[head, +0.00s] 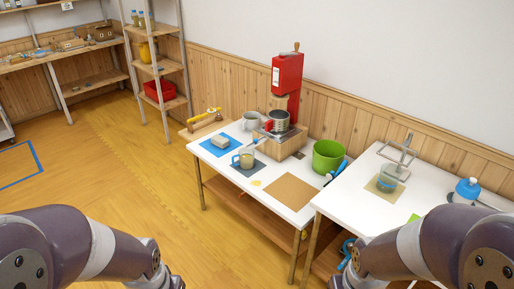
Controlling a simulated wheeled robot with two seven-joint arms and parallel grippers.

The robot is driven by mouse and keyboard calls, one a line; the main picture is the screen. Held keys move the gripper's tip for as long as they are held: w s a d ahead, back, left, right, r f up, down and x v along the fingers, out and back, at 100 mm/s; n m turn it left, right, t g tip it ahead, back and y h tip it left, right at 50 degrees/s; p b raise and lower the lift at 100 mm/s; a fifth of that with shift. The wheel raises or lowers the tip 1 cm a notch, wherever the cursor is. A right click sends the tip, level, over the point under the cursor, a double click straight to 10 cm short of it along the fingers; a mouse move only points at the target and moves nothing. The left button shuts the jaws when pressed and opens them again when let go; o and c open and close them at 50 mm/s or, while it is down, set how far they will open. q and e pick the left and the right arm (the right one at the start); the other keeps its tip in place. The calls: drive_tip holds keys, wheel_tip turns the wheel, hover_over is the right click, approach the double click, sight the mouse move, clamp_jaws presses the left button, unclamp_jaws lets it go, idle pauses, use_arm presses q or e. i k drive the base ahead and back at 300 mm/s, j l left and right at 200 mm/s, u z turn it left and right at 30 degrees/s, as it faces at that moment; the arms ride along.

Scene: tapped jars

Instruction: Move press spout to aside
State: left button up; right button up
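A red press (287,75) stands at the back of the white table (228,173). A dark ribbed cylinder (280,121) sits under its head, above a light wooden base (284,150). A small pale and blue piece (257,141) sticks out at the front left of the base; it may be the spout, but it is too small to tell. A glass mug with yellowish contents (246,159) stands just below it on a dark mat. Only my arm links show at the bottom left and bottom right; both grippers are out of the picture.
A grey mug (250,121) and a green bucket (327,156) flank the press. A grey block lies on a blue mat (214,147). A brown mat (289,191) lies bare at the front. A second white table (352,202) holds a glass jar (388,178) and a blue-topped bottle (467,189).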

sight(256, 142)
drive_tip(key=i, duration=0.1)
drive_tip(key=i+z, duration=0.1)
drive_tip(key=z, duration=0.35)
drive_tip(key=j+z, duration=0.15)
drive_tip(key=z, duration=0.3)
drive_tip(key=i+j+z, duration=0.1)
drive_tip(key=z, duration=0.35)
drive_tip(key=i+j+z, duration=0.2)
drive_tip(key=j+z, duration=0.2)
drive_tip(key=j, duration=0.5)
drive_tip(key=i+j+z, duration=0.1)
drive_tip(key=j+z, duration=0.3)
drive_tip(key=j, duration=0.5)
drive_tip(key=j+z, duration=0.4)
drive_tip(key=j, duration=1.1)
drive_tip(key=k+j, duration=0.15)
drive_tip(key=j, duration=1.05)
drive_tip(key=k, duration=0.05)
